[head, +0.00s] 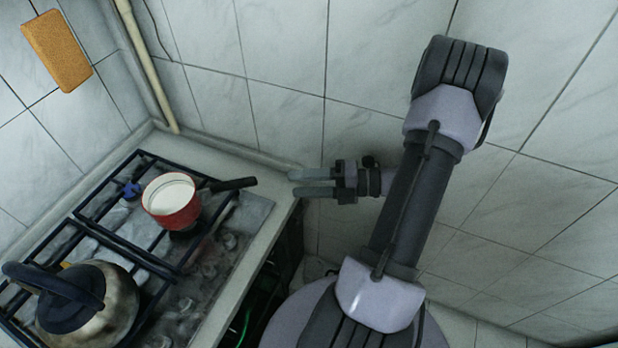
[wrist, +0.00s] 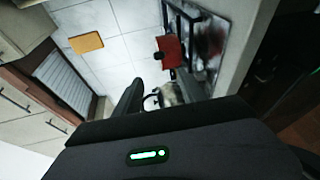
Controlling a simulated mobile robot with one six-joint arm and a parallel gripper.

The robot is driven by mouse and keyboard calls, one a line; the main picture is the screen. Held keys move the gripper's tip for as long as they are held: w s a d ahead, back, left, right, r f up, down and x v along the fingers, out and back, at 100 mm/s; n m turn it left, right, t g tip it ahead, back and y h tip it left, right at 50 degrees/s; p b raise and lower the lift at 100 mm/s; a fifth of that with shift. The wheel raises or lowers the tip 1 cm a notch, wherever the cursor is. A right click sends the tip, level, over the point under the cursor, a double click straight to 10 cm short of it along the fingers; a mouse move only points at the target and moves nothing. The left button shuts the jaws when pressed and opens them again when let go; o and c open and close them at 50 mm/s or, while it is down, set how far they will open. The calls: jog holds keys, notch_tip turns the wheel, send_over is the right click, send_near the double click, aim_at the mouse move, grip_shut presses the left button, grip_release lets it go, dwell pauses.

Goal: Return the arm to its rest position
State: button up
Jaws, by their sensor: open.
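My gripper (head: 291,182) is open and empty in the head view, its two fingers pointing left near the right edge of the stove counter. My arm (head: 410,200) rises from my base and folds back at its upper joint. A red enamel pot (head: 172,212) with a white inside stands on the stove, its black handle pointing right toward my gripper, with a gap between them. In the wrist view the fingers (wrist: 165,95) are apart, and the red pot (wrist: 172,50) shows beyond them.
A kettle (head: 95,310) with a dark handle stands on the stove grate (head: 120,248) at the lower left. An orange board (head: 57,50) hangs on the tiled wall. The tiled wall (head: 310,120) is close behind my gripper. Wooden cabinets (wrist: 30,110) show in the wrist view.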

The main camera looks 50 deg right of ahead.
jog(key=s+a+r+m+g+h+b, duration=0.1)
jog(key=a+r+m, duration=0.3)
jog(key=a+m, duration=0.4)
jog(key=s+a+r+m+g+h+b, duration=0.2)
jog(key=s+a+r+m+g+h, duration=0.1)
jog(key=a+m, duration=0.6)
jog(key=s+a+r+m+g+h+b, duration=0.1)
jog(key=a+r+m, duration=0.4)
jog(key=m, duration=0.8)
jog(key=s+a+g+h, duration=0.1)
jog(key=a+g+h, duration=0.1)
jog(key=a, duration=0.1)
jog(key=shift+a+r+h+b, duration=0.3)
jog(key=shift+r+h, duration=0.05)
jog(key=shift+h, duration=0.05)
